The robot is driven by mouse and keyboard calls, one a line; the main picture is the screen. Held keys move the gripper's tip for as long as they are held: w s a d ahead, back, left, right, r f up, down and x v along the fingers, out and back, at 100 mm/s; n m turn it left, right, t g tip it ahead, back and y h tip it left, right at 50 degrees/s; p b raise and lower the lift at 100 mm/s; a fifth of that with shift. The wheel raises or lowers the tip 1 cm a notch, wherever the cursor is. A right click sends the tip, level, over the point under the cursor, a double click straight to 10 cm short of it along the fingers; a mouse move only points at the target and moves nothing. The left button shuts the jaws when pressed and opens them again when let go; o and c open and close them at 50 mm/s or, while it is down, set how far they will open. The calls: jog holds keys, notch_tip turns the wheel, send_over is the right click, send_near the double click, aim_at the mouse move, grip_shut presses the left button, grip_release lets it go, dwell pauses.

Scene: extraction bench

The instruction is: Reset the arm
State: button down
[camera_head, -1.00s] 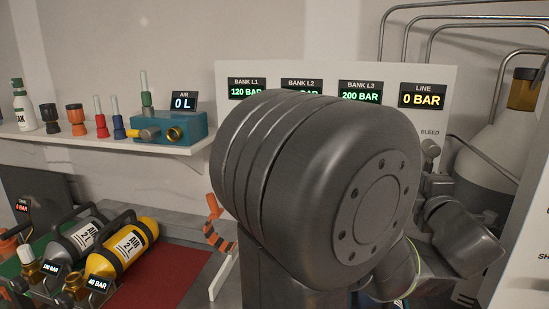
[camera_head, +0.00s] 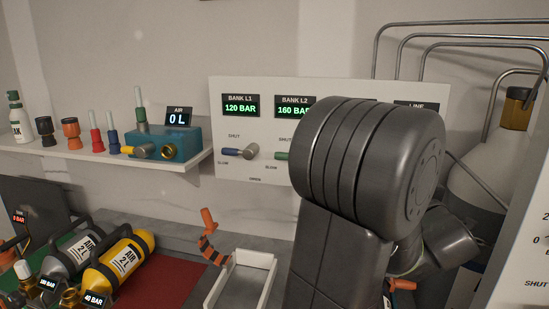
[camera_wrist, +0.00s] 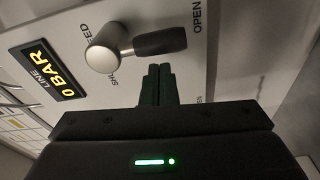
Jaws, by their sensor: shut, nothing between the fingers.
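My gripper (camera_wrist: 158,70) shows in the wrist view with its two dark fingers together and nothing between them. Its fingertips point toward the white gauge panel (camera_wrist: 215,20), just below a valve with a round metal hub (camera_wrist: 103,45) and a dark lever (camera_wrist: 160,41). I cannot tell whether the fingertips touch the lever. The lever extends toward the OPEN label. The LINE display (camera_wrist: 48,72) reads 0 BAR. In the head view my arm covers the right part of the panel (camera_head: 262,88), and my gripper is hidden behind it.
A blue block (camera_head: 180,143) stands on the white shelf (camera_head: 185,166) at left. A white tray (camera_head: 240,280) is near my arm. Metal pipes and a large bottle (camera_head: 490,170) are at right.

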jog(key=w+a+r+m+p, duration=0.2)
jog(key=a+r+m+p, duration=0.15)
jog(key=a+p, duration=0.2)
jog(key=s+f+b, duration=0.1)
jog(key=s, duration=0.7)
jog(key=shift+s+b, duration=0.25)
jog(key=shift+b, duration=0.05)
jog(key=shift+m, duration=0.25)
